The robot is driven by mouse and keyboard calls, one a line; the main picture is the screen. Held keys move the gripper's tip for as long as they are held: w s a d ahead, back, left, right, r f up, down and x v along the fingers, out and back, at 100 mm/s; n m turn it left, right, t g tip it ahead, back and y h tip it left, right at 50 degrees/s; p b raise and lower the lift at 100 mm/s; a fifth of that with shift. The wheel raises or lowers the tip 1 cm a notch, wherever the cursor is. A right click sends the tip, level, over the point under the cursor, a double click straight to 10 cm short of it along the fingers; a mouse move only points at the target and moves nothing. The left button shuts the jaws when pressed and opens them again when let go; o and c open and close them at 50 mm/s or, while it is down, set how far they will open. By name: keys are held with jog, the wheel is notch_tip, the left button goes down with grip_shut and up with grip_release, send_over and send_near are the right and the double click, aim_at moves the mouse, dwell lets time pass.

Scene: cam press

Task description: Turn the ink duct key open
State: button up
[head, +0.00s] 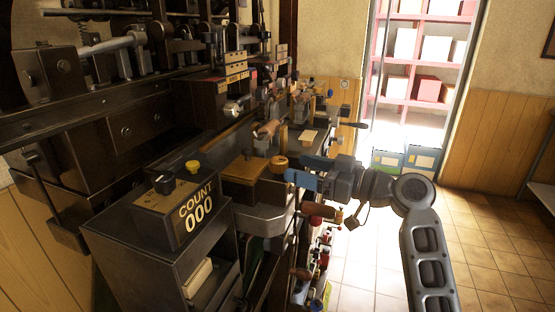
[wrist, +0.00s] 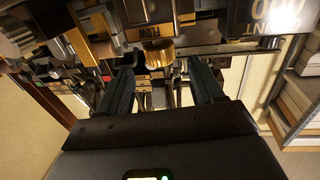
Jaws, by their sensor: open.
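My gripper (head: 298,179) is in the middle of the head view, pointing left at the machine bench. In the wrist view my gripper (wrist: 163,76) shows two dark fingers spread apart with nothing held between them. A brass knob (wrist: 160,54) lies just ahead of the gap, beside a plate marked FLOW (wrist: 152,31). It may be the ink duct key, but I cannot tell for certain. In the head view an orange-brown knob (head: 279,162) sits just left of and above my fingertips, apparently the same part. Its turn position is unclear.
A grey cabinet with a COUNT 000 box (head: 196,210) stands at the front left. A wooden-handled lever (head: 318,210) sticks out below my gripper. Dark press parts (head: 120,130) fill the left. Tiled floor (head: 470,250) is clear on the right.

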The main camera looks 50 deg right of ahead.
aim_at(287, 165)
jog(key=w+p, duration=0.1)
jog(key=w, duration=0.2)
jog(key=w+a, duration=0.1)
jog(key=w, duration=0.2)
jog(key=shift+w+a+p, duration=0.1)
jog(key=shift+a+p, duration=0.05)
jog(key=shift+p, duration=0.2)
jog(key=c, duration=0.9)
jog(key=shift+c, duration=0.2)
